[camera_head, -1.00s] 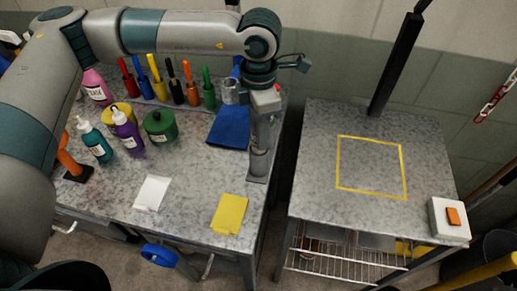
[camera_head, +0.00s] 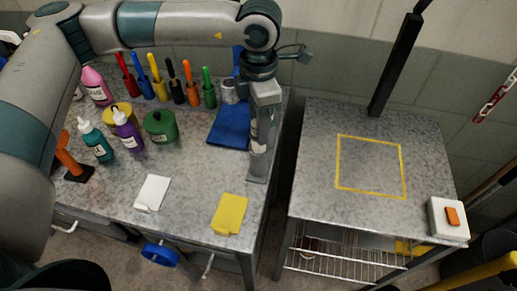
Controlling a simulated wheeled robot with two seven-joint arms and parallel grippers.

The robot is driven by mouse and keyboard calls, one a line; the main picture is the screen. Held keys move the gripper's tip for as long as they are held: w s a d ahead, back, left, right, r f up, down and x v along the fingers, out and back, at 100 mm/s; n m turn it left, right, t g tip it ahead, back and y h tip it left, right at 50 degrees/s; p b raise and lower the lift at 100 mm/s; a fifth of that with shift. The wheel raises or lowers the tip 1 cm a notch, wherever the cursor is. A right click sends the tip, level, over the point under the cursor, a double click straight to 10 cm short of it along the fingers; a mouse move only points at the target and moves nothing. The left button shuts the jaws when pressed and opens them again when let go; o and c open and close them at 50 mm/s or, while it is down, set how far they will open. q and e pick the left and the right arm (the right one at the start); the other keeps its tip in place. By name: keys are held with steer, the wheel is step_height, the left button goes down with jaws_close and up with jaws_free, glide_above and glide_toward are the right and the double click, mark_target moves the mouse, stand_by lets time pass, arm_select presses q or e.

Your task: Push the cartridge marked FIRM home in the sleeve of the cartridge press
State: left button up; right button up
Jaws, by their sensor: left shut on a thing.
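The cartridge press (camera_head: 257,166) is a grey upright stand with a flat foot near the right edge of the left bench. My left gripper (camera_head: 262,136) points down directly above the press, with its fingers at the top of the sleeve. It is shut on a narrow grey piece, seemingly the cartridge, which is mostly hidden by the fingers. No FIRM marking can be read, and how deep the piece sits in the sleeve cannot be told. My right gripper is not in view.
A blue cloth (camera_head: 228,127) lies just left of the press. Bottles, a green jar (camera_head: 160,127) and several coloured-handled tools stand further left. A yellow cloth (camera_head: 229,213) and a white cloth (camera_head: 152,192) lie in front.

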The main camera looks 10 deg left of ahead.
arm_select(q)
steer(key=shift+r+p, duration=0.45)
steer(key=shift+r, duration=2.25)
steer(key=shift+r, duration=1.45)
